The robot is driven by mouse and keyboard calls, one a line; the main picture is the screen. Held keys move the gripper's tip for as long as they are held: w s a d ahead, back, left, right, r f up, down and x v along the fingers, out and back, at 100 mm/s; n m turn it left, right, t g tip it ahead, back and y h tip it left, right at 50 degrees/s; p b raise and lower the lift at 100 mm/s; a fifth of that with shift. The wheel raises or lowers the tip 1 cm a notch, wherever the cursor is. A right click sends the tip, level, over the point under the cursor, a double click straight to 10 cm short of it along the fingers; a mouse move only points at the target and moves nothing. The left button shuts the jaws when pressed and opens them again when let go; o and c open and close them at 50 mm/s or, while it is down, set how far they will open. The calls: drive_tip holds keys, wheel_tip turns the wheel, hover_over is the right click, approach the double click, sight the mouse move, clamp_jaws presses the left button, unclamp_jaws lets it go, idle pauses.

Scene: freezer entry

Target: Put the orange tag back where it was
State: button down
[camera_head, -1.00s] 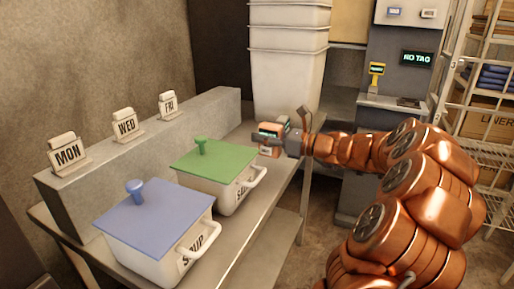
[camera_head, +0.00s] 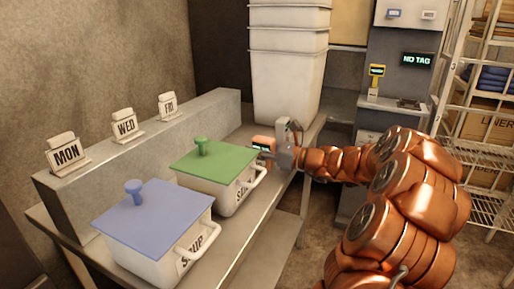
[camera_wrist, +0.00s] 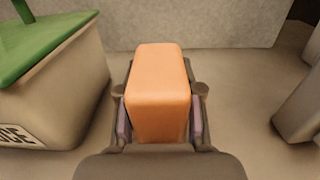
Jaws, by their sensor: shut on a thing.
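The orange tag (camera_head: 263,142) is a small block with a dark face, seen beside the green-lidded box in the head view. My gripper (camera_head: 276,151) is shut on it. In the wrist view the orange tag (camera_wrist: 158,90) sits between the two fingers of my gripper (camera_wrist: 160,118), above the table surface. Whether its underside touches the table cannot be told. The tag station at the back right has a screen (camera_head: 417,59) reading "NO TAG" and a yellow tag-like piece (camera_head: 377,71) standing on its ledge.
The green-lidded box (camera_head: 215,160) is just left of my gripper, and the blue-lidded soup box (camera_head: 155,220) is nearer. MON (camera_head: 66,153), WED (camera_head: 124,125) and FRI (camera_head: 168,105) signs stand on a grey ledge. Stacked white bins (camera_head: 288,80) stand behind. A wire rack is at right.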

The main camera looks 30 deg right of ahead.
drive_tip(key=c, duration=0.8)
unclamp_jaws()
drive_tip(key=shift+o, duration=0.2)
drive_tip(key=shift+r, duration=0.1)
drive_tip(key=shift+s+d+r, duration=0.15)
drive_tip(key=shift+s+d, duration=0.1)
drive_tip(key=shift+s, duration=0.05)
drive_tip(key=v, duration=1.1)
drive_tip(key=shift+p, duration=0.4)
drive_tip(key=shift+s+d, duration=0.1)
